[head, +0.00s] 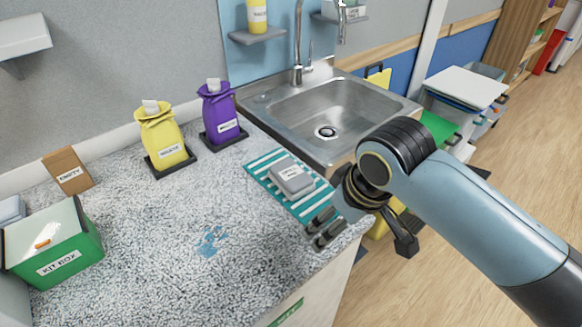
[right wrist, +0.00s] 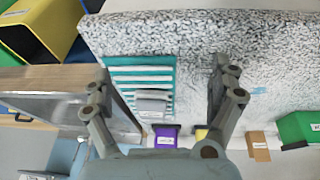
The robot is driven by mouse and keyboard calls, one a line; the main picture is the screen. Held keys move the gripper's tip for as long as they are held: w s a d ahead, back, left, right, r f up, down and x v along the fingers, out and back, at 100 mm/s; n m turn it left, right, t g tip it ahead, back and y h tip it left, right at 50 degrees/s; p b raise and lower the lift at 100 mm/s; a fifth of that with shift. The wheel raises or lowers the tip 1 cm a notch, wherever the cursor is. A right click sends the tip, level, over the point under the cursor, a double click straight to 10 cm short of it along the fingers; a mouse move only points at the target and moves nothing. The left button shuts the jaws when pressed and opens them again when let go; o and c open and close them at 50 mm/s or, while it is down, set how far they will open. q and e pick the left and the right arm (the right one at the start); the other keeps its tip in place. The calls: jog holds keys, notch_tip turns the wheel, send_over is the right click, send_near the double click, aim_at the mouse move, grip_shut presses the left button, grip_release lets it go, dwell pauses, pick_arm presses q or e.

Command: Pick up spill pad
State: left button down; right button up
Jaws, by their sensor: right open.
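A grey block-like pad with a white label (head: 291,178), which I take to be the spill pad, lies on a teal-and-white striped cloth (head: 262,168) beside the sink. The label is too small to read. My right gripper (head: 322,229) is at the near right corner of the cloth, apart from the pad. In the right wrist view my right gripper (right wrist: 155,98) is open and empty, with its fingers spread to either side of the pad (right wrist: 153,104) and cloth (right wrist: 135,73) as seen from there. My left gripper is not in view.
A blue spill (head: 211,241) marks the speckled counter. A steel sink (head: 330,110) adjoins the cloth. Yellow (head: 165,140) and purple (head: 219,115) bags stand behind. A green kit box (head: 55,255) and brown packet (head: 68,171) are left. The counter's middle is mostly clear.

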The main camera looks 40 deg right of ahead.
jog(key=p, duration=0.2)
send_near(289, 171)
jog(key=shift+m+t+y, duration=0.3)
jog(key=x, duration=0.4)
jog(key=shift+w+d, duration=0.25)
jog(key=shift+d, duration=0.15)
jog(key=x, duration=0.5)
jog(key=shift+s+a+f, duration=0.15)
jog(key=shift+s, duration=0.25)
jog(key=shift+w+f, duration=0.2)
jog(key=shift+f, duration=0.3)
jog(key=c, duration=1.4)
notch_tip(289, 171, up, 4)
jog(key=shift+r, duration=0.2)
jog(key=shift+s+d+r+b, duration=0.15)
jog(key=shift+s+d+r, duration=0.9)
jog(key=shift+s, duration=0.7)
jog(key=shift+s+d+r+b, duration=0.1)
jog(key=shift+s+d+r, duration=0.7)
jog(key=shift+s+r, duration=0.65)
jog(key=shift+s+d+r+b, duration=0.15)
jog(key=shift+s+d+r, duration=0.75)
jog(key=shift+s, duration=1.1)
